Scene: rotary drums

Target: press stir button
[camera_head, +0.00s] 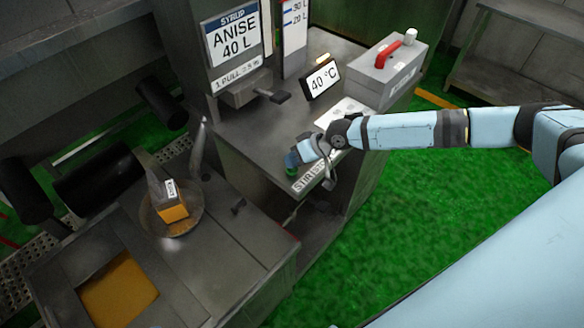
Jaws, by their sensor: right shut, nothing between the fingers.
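The green stir button (291,171) sits on the counter's front left corner, beside a white label (305,178) that reads "STIR" with the rest covered. My right gripper (295,160) is shut and empty, with its fingertips at the button. The fingertips hide part of the button, and I cannot tell whether they press it or hover just over it. My right arm comes in from the right. My left gripper is not in the view.
A syrup dispenser (235,45) marked "ANISE 40 L" and a "40 °C" display (323,80) stand behind. A grey box (390,75) with a red handle is at the counter's back right. A bowl (180,222) is at lower left. Green floor (430,200) is clear.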

